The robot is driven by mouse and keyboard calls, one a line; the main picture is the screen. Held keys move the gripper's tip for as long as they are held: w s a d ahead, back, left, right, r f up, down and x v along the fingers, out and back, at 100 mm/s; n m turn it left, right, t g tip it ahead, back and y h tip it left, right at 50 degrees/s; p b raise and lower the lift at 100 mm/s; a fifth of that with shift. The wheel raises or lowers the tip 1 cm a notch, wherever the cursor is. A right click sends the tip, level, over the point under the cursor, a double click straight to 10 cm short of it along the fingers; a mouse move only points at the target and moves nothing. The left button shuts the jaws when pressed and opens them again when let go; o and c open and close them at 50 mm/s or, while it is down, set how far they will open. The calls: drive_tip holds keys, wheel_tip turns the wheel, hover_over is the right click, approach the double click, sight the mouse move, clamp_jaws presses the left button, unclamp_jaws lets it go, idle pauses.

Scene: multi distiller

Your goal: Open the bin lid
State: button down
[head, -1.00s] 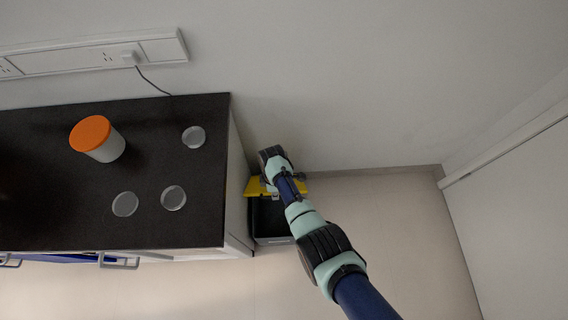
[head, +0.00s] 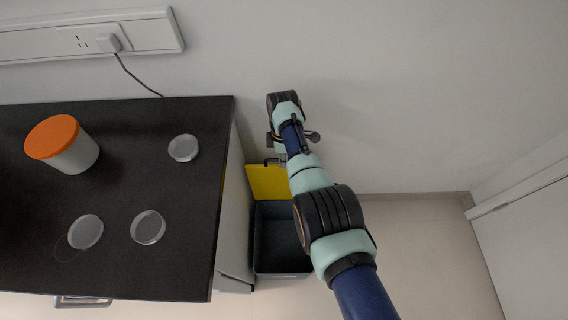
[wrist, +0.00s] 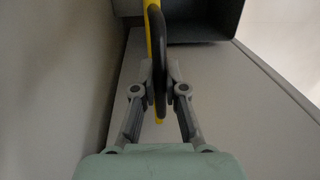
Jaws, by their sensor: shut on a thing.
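The bin (head: 283,272) stands on the floor beside the right end of the counter, and its dark inside shows. Its yellow lid (head: 266,182) is raised at the back of the bin, tilted up toward the wall. The lid's dark handle (head: 271,161) shows at its upper edge. In the wrist view, my gripper (wrist: 159,78) is shut on the dark curved handle (wrist: 159,100), with the yellow lid (wrist: 149,40) seen edge-on beside it. The bin's dark opening (wrist: 205,22) shows at the top. In the head view, my arm hides part of the lid and the fingertips.
The dark counter (head: 110,265) stands close on the left of the bin. On it are an orange-lidded jar (head: 72,150) and three clear round dishes, one near the back (head: 183,148). The wall is close behind the lid. The floor to the right is clear.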

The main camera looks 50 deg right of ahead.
drive_tip(key=shift+w+r, duration=0.1)
drive_tip(key=shift+r, duration=0.2)
drive_tip(key=c, duration=1.6)
unclamp_jaws()
drive_tip(key=o, duration=0.4)
drive_tip(key=shift+w+d+r, duration=0.1)
drive_tip(key=shift+w, duration=0.1)
drive_tip(key=shift+s, duration=0.15)
wheel_tip(320, 180, up, 12)
drive_tip(key=shift+w+d, duration=0.3)
